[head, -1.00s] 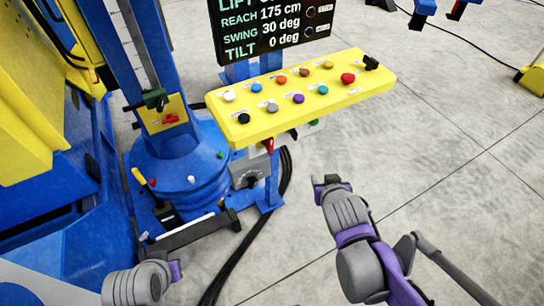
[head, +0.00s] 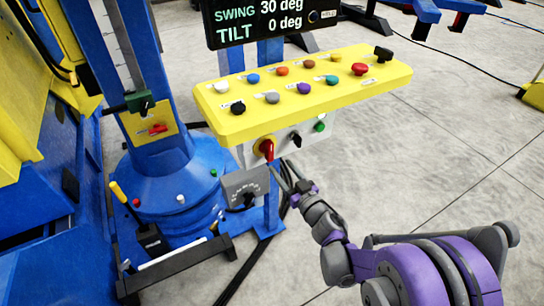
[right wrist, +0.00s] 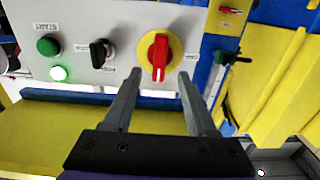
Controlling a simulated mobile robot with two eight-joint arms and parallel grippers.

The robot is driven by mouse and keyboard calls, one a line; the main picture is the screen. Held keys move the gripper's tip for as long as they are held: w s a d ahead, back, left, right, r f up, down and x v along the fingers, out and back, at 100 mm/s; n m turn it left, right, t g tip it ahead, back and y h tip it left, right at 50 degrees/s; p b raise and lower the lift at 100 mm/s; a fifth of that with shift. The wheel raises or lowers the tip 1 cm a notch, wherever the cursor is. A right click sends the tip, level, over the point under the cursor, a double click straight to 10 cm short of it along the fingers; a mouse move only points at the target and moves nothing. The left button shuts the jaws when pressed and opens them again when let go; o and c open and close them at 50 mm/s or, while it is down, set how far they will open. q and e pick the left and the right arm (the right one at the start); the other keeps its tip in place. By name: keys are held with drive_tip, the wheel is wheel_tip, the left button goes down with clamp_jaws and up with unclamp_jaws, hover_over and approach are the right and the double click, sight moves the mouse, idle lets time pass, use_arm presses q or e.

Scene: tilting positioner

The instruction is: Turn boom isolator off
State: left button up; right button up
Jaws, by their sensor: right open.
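A red rotary handle on a round yellow plate (head: 266,149) sits on the grey panel under the yellow console; it also shows in the right wrist view (right wrist: 158,57). A second red handle (head: 155,129) is on a yellow plate on the blue column. Labels are too small to read, so I cannot tell which is the boom isolator. My right gripper (head: 281,173) is open and empty, just in front of and below the panel handle. In the right wrist view its fingertips (right wrist: 160,74) point at either side of that handle, with no clear contact. My left gripper is out of view.
Beside the panel handle are a black switch (right wrist: 99,52) and a green button (right wrist: 48,45). The yellow console (head: 330,110) with several buttons overhangs the panel. A grey box (head: 245,188) is at lower left. Open floor lies right.

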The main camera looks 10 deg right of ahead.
sight(271, 154)
drive_tip(key=x, duration=0.7)
clamp_jaws()
